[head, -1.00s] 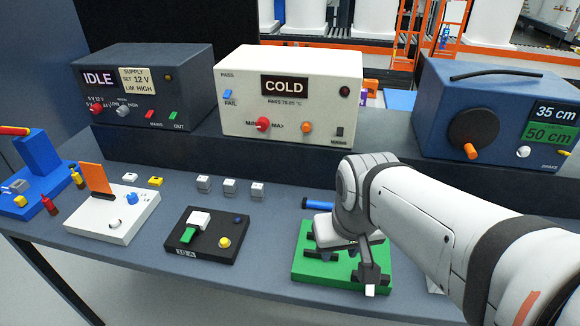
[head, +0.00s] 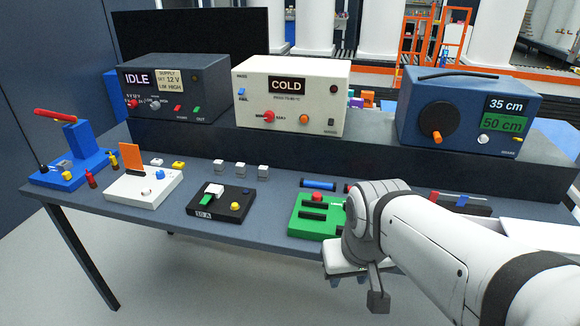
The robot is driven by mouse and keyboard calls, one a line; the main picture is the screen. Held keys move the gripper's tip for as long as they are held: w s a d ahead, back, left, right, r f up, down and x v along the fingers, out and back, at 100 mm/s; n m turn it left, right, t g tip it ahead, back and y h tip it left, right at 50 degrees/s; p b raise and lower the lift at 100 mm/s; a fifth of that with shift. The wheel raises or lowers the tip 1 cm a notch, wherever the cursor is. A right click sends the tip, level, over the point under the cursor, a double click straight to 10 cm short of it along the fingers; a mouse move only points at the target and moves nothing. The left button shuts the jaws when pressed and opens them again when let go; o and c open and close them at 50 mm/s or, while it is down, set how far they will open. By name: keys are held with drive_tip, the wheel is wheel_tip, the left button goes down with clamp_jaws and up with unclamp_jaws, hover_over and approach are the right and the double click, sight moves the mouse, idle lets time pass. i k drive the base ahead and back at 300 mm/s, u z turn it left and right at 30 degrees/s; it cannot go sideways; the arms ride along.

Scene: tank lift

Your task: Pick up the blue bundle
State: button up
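A blue cylinder (head: 319,184), likely the blue bundle, lies on its side on the bench behind the green board (head: 305,226). Dark bands show near its ends. My gripper (head: 358,290) hangs at the bench's front edge, to the right of and nearer than the green board. It is apart from the blue cylinder. My arm hides part of the gripper and the right of the green board. I cannot make out the gap between its fingers or anything held.
A black box marked 10 A (head: 222,213) and a white board with an orange plate (head: 131,157) stand to the left. Several small white blocks (head: 240,169) sit behind. Instrument boxes, including a cream one marked COLD (head: 290,115), line the raised back shelf.

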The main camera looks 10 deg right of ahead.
sight(318, 185)
drive_tip(key=z, duration=0.2)
drive_tip(key=i, duration=0.85)
drive_tip(key=u, duration=0.1)
